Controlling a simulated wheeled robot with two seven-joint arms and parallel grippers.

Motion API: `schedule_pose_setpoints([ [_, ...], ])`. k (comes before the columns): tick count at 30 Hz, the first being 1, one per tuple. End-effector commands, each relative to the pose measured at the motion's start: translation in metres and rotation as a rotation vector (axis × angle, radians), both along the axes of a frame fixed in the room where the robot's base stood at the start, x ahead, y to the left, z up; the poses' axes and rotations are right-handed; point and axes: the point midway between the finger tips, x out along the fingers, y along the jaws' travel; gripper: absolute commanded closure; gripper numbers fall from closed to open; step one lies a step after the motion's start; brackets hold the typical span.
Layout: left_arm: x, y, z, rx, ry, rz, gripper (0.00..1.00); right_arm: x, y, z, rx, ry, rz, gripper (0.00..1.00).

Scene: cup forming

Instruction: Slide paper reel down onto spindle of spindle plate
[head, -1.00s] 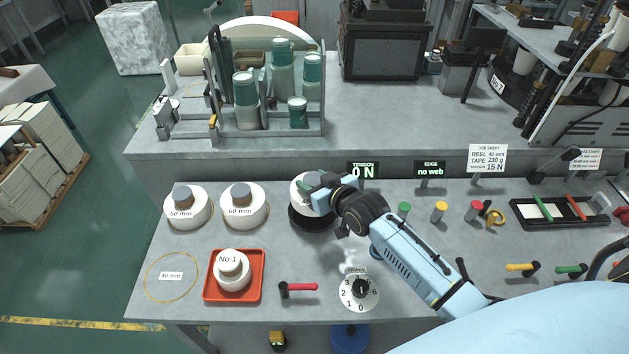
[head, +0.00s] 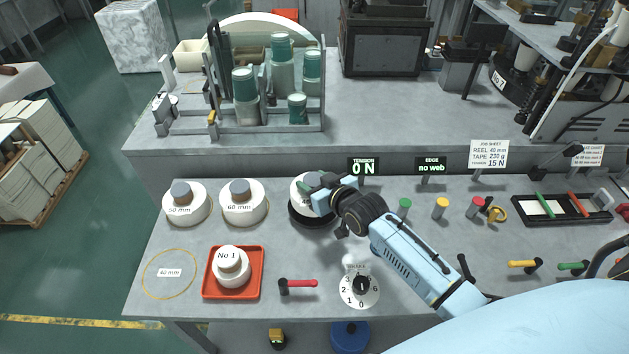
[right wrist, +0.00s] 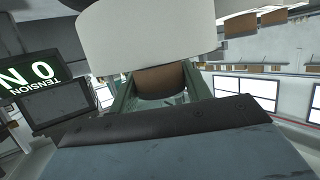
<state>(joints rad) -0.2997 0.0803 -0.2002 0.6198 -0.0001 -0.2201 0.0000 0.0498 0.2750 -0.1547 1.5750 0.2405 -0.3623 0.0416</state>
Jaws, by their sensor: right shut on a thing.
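The white paper reel (head: 302,188) is over the round black spindle plate (head: 311,217), and my right gripper (head: 312,190) is shut on it from the right. In the right wrist view the white reel (right wrist: 145,38) fills the top, with its brown core (right wrist: 160,80) between the green fingers. The spindle is hidden by the reel and gripper. I cannot tell whether the reel rests fully on the plate. My left gripper is not in view.
Reels marked 50 mm (head: 184,207) and 60 mm (head: 243,208) stand to the left. A red tray (head: 212,290) holds reel No 1 (head: 231,270). A red-handled lever (head: 300,284) and a brake dial (head: 360,287) are in front. Colored posts (head: 441,207) stand to the right.

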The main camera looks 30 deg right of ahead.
Motion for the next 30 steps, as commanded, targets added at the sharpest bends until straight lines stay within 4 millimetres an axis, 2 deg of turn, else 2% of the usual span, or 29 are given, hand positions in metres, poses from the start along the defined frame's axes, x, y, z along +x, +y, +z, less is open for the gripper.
schedule_pose_setpoints([
  [30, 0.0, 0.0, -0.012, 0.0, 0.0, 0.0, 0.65, 0.001, 0.0, -0.017, 0.001, -0.004, 0.0, 0.84],
])
